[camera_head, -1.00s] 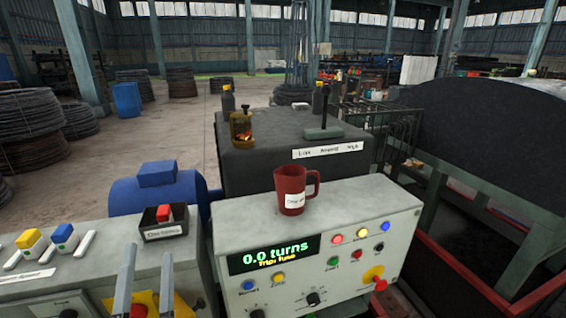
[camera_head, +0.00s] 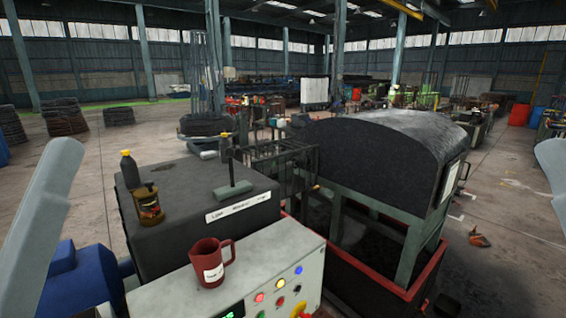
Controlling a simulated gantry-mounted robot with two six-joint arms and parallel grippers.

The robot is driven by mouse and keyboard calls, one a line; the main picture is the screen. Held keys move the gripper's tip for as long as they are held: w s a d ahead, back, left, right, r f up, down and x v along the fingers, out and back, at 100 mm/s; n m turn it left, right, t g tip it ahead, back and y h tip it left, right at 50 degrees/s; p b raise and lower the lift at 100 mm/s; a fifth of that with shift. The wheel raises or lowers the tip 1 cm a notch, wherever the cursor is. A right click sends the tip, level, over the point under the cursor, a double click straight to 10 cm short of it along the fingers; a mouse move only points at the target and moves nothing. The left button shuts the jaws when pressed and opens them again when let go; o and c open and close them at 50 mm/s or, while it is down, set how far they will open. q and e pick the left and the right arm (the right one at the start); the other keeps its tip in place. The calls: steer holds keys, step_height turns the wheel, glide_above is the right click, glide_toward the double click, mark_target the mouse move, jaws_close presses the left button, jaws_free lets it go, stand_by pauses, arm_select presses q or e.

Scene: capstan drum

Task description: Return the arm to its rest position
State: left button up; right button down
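A pale grey link of my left arm (camera_head: 42,205) rises at the left edge, and a pale link of my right arm (camera_head: 553,170) shows at the right edge. Neither gripper's fingertips are in view, so I cannot see whether they hold anything. The control panel (camera_head: 240,275) is at the bottom centre, with its display mostly cut off by the lower edge. A red mug (camera_head: 211,263) with a white label stands upright on top of it.
A blue motor (camera_head: 80,285) is at lower left. A black-covered drum (camera_head: 375,155) stands over a red-edged pit (camera_head: 375,285).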

step_height(320, 180, up, 22)
steer(key=p, duration=1.8)
steer(key=shift+r, duration=0.15)
